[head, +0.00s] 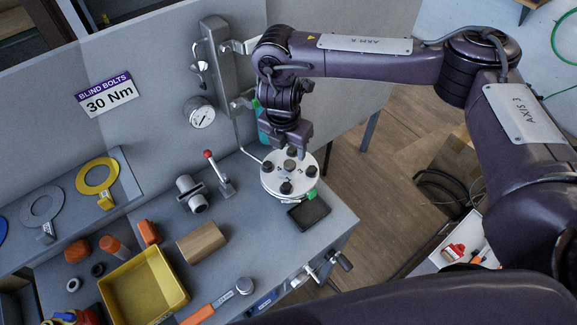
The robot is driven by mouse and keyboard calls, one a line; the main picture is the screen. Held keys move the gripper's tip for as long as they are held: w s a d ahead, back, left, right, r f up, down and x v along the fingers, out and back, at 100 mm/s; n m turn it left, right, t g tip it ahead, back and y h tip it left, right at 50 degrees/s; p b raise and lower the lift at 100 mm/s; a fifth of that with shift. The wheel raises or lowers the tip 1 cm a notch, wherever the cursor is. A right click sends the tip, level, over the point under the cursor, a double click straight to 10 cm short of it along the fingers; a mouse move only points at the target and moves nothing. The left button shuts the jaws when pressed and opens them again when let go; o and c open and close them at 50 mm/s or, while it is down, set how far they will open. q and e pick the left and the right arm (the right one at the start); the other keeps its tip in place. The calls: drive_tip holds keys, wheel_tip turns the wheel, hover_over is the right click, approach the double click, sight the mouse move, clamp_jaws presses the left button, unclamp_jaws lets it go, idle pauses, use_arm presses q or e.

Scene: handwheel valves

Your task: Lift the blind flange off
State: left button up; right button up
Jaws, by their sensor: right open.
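The blind flange (275,181) is a round pale metal disc with several dark bolts around its face and a dark knob (290,165) near its middle. It lies on top of a flanged fitting at the right end of the grey bench. My right gripper (289,147) points down just above the flange, at its far side. It is open, and the view does not show clearly whether its fingers touch the central knob. A green piece (311,195) sits at the flange's right edge. My left gripper is not in view.
A dark square pad (309,212) lies in front of the flange. A red-tipped lever (218,172) and a metal fitting (191,193) stand to its left. A pressure gauge (201,114) is on the back panel.

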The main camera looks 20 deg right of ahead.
sight(289, 163)
drive_tip(key=shift+s+f, duration=0.15)
drive_tip(key=shift+f, duration=0.8)
drive_tip(key=shift+w+d+f, duration=0.1)
drive_tip(key=shift+w+f, duration=0.1)
drive_tip(key=shift+f, duration=1.1)
drive_tip(key=shift+w+d+f, duration=0.1)
drive_tip(key=shift+w+f, duration=0.1)
drive_tip(key=shift+f, duration=1.1)
drive_tip(key=shift+c, duration=0.3)
drive_tip(key=shift+r, duration=0.1)
clamp_jaws()
